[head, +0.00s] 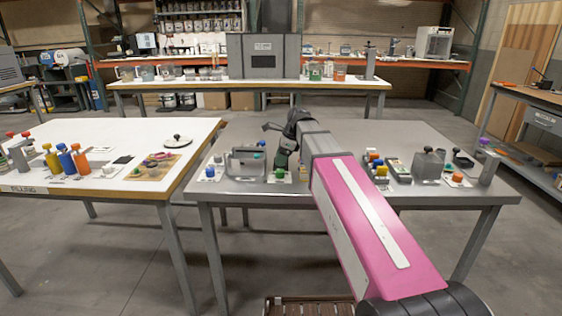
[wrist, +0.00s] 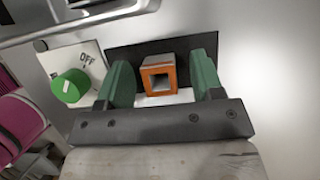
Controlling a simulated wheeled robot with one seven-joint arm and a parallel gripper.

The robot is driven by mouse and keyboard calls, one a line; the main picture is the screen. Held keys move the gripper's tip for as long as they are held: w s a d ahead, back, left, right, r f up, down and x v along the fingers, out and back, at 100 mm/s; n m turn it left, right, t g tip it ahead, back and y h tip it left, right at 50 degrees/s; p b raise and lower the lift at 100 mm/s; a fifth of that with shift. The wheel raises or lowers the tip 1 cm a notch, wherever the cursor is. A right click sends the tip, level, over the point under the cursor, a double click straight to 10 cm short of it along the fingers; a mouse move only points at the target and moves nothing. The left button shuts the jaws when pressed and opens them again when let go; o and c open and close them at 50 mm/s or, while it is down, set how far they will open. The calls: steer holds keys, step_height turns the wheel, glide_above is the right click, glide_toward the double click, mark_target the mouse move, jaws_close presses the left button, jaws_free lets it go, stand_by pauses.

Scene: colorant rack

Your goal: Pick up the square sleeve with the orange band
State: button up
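The square sleeve with the orange band (wrist: 158,69) shows in the wrist view. It is a hollow square piece with an orange rim, and it sits on a dark pad (wrist: 126,54). My gripper (wrist: 162,65) is open, with one green finger on each side of the sleeve. A narrow gap shows on both sides, so the fingers do not appear to touch it. In the head view my gripper (head: 283,160) is low over the grey table, and the sleeve is hidden behind my arm and gripper.
A green knob (wrist: 71,87) on a white plate marked OFF lies just left of the fingers. A grey metal frame (wrist: 82,17) stands close by at the upper left. The surface right of the pad is clear. Coloured knobs and a grey box (head: 428,164) stand on the table's right side.

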steer(key=c, duration=0.9)
steer(key=shift+r, duration=0.15)
